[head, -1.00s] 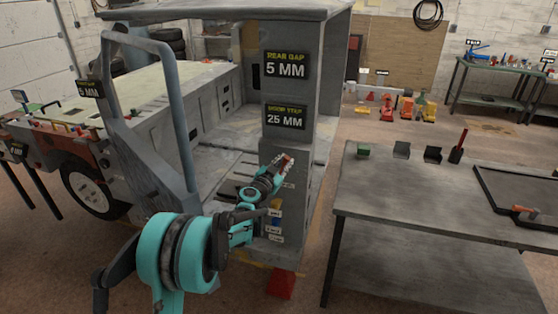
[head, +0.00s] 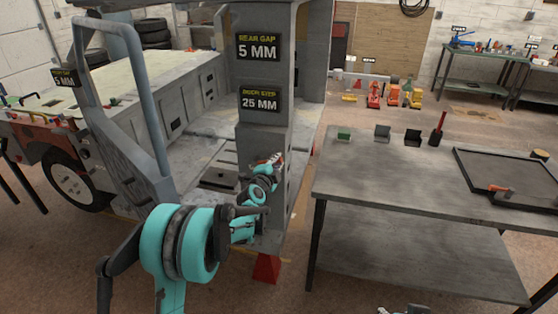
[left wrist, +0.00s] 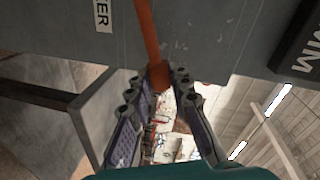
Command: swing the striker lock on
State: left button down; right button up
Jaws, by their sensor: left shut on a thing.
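My left gripper (head: 272,161) is at the lower part of the grey door pillar (head: 262,128), below the two black gap signs. In the left wrist view its two fingers (left wrist: 159,78) close around the lower end of an orange-red bar (left wrist: 147,30), which looks like the striker lock's lever. The bar runs up across the grey panel (left wrist: 210,30) and out of the picture. In the head view the bar is mostly hidden by the gripper. A small gripper-like tip (head: 402,311), likely my right gripper, shows at the bottom edge, cut off.
A grey workbench (head: 400,180) stands to the right of the pillar, with small blocks, a red-handled tool (head: 438,128) and a black tray (head: 480,160). A red stand (head: 266,268) is on the floor below the pillar. The cab's door frame (head: 150,100) rises at left.

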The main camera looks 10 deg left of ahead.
pick_arm(q)
jog(key=shift+d+f+m+b, duration=0.25)
jog(key=shift+f+m+b, duration=0.05)
jog(key=shift+f+m, duration=0.5)
jog(key=shift+f, duration=0.1)
jog(key=c, duration=1.4)
grip_release()
jog(key=shift+y, duration=0.3)
jog(key=shift+o, duration=0.2)
jog(key=shift+s, duration=0.15)
jog(key=s+r, duration=0.2)
jog(key=s, duration=0.9)
jog(key=shift+s+a, duration=0.3)
jog(key=shift+a, duration=0.05)
